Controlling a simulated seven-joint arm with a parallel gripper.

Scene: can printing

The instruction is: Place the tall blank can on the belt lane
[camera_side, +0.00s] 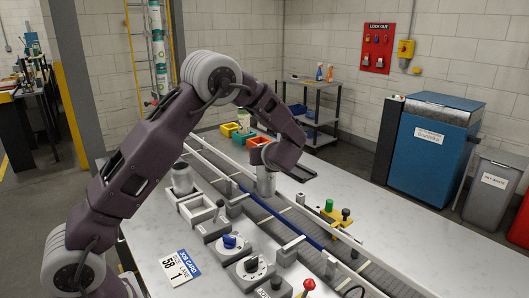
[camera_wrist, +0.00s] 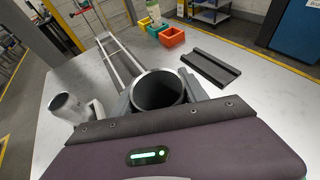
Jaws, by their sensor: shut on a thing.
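A plain grey metal can (camera_side: 265,183) is held upright between the fingers of my gripper (camera_side: 264,166). In the wrist view its open, empty mouth (camera_wrist: 158,92) sits between the two fingers. The belt lane (camera_side: 283,212) runs diagonally from the upper left to the lower right, with a blue strip along it. The held can is over or at the lane; its base is partly hidden, and I cannot tell whether it touches the belt. A second plain metal can (camera_side: 183,179) stands at the left of the lane; it also shows in the wrist view (camera_wrist: 68,108).
White-rimmed trays (camera_side: 196,208), a blue knob (camera_side: 230,241), a dark knob (camera_side: 251,264) and a red-knobbed lever (camera_side: 308,285) line the near side. Yellow, green and orange bins (camera_side: 243,136) stand at the back. A job card (camera_side: 180,268) lies at the front. The right tabletop is mostly clear.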

